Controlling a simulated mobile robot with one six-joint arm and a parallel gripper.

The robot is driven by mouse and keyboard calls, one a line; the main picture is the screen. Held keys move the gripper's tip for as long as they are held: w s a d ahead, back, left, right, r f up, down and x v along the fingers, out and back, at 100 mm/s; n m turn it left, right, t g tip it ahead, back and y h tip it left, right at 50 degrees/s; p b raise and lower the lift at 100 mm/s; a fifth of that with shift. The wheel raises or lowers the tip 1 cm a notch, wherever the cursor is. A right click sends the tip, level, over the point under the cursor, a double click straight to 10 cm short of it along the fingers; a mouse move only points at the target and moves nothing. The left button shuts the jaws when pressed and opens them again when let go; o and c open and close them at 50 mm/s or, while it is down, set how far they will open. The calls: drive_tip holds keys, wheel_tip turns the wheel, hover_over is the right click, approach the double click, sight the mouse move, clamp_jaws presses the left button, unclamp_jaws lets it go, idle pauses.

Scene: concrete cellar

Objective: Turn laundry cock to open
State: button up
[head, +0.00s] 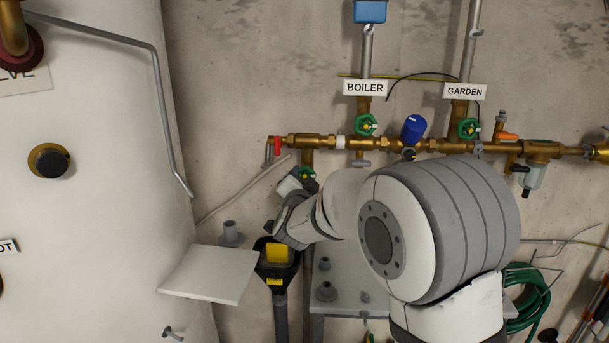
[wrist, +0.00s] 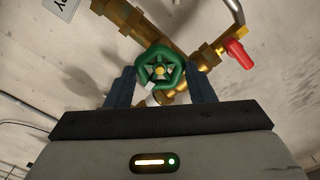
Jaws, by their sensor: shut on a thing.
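A green handwheel (wrist: 147,62) on a brass valve sits between the two dark fingers of my gripper (wrist: 163,80) in the wrist view. The gripper is shut on the wheel's rim from both sides. A cut-off label (wrist: 60,5) shows at the top left there, ending in what looks like "Y". In the head view my gripper (head: 297,182) is below the left end of the brass manifold (head: 312,141), and the green wheel (head: 309,172) is partly hidden by it. The wheel's open or closed position cannot be told.
A red lever (head: 277,146) is close above left; it also shows in the wrist view (wrist: 239,54). Green wheels stand under the BOILER label (head: 365,88) and GARDEN label (head: 465,91).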

drive_tip(key=n+p, duration=0.1)
drive_tip(key=n, duration=0.2)
idle(0.4)
drive_tip(key=shift+r+n+p, duration=0.15)
drive_tip(key=shift+n+p, duration=0.7)
drive_tip(key=shift+n, duration=0.25)
drive_tip(key=shift+f+n+p, duration=0.2)
drive_tip(key=shift+n+p, duration=0.15)
drive_tip(key=shift+n, duration=0.85)
drive_tip(key=shift+r+n+p, duration=0.15)
drive_tip(key=shift+n+p, duration=0.55)
drive_tip(key=shift+n, duration=0.1)
drive_tip(key=n+p, duration=0.1)
drive_tip(key=n, duration=0.1)
drive_tip(key=shift+n, duration=0.4)
